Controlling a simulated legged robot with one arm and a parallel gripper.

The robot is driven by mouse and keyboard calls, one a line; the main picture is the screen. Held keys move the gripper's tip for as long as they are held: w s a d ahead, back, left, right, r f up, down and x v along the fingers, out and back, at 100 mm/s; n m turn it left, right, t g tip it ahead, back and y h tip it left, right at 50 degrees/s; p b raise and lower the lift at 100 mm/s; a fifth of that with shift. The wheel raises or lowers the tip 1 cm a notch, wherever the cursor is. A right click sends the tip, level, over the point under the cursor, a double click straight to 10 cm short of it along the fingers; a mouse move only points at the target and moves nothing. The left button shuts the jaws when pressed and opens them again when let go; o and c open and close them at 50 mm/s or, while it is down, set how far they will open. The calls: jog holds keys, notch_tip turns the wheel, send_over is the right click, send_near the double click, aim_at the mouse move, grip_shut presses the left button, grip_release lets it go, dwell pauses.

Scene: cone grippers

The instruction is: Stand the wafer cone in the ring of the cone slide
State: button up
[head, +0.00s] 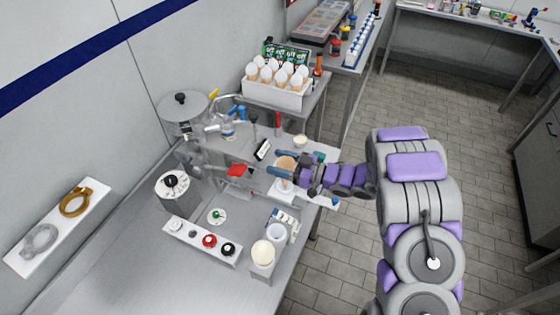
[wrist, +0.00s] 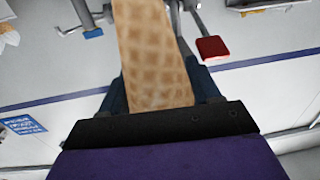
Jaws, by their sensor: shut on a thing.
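The tan wafer cone (head: 286,163) is in my gripper (head: 283,168) in the head view, wide end up and narrowing downward. In the wrist view the cone (wrist: 152,50) shows its waffle pattern and fills the space between the dark fingers of my gripper (wrist: 160,88). The gripper is shut on it. A white part that looks like the cone slide (head: 279,193) shows just below the cone. Its ring is hidden or too small to make out, and I cannot tell whether the cone's tip is inside it.
A machine with a round metal hopper (head: 182,105) and a red part (head: 238,170) stands left of my gripper. A control strip (head: 203,242) with knobs lies nearer. Bare steel counter (head: 110,265) lies at the front left.

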jog(key=shift+f, duration=0.65)
jog(key=shift+r, duration=0.1)
jog(key=shift+r+p, duration=0.6)
jog(key=shift+r, duration=0.7)
